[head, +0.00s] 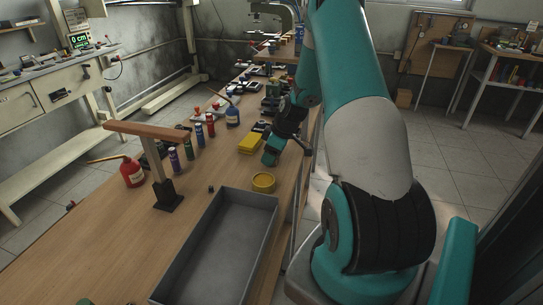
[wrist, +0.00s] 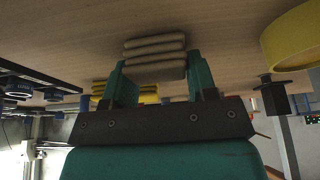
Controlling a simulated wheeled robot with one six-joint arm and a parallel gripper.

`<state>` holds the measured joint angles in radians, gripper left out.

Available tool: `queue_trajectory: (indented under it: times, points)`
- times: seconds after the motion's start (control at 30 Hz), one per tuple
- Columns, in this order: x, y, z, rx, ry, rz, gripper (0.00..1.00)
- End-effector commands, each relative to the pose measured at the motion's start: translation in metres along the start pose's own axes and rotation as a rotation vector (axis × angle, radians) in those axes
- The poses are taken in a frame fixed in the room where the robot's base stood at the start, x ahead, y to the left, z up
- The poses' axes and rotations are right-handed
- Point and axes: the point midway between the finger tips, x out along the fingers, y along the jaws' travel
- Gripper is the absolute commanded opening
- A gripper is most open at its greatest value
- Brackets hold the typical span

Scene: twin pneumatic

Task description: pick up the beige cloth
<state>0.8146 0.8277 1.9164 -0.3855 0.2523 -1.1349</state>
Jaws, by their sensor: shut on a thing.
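The beige cloth (wrist: 155,48) shows in the wrist view as a folded stack of several layers. My gripper (wrist: 160,76) has its two teal fingers on either side of the cloth and is shut on it. In the head view my gripper (head: 270,157) is low over the right side of the wooden workbench (head: 115,215). The cloth cannot be made out in the head view, where my gripper and arm block the sight. I cannot tell whether the cloth touches the bench.
A yellow stack (head: 250,142) lies just left of my gripper. A round yellow tin (head: 263,182) and a grey tray (head: 190,242) stand nearer. Several bottles, a red oil can (head: 132,172) and a wooden-topped stand (head: 160,165) are to the left. The bench's front left is clear.

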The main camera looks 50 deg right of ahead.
Motion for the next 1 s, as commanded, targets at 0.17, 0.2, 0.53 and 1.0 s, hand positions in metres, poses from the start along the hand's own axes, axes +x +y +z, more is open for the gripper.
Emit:
queue_trajectory:
  times: [0.17, 0.2, 0.53, 1.0]
  points:
    - [-0.012, 0.001, -0.005, -0.001, 0.001, 0.003, 0.29]
    - [-0.017, 0.001, -0.007, -0.001, 0.002, 0.004, 0.29]
    - [-0.102, 0.001, -0.043, -0.003, 0.003, 0.008, 0.29]
    - [-0.181, 0.000, -0.075, -0.001, 0.001, 0.001, 0.29]
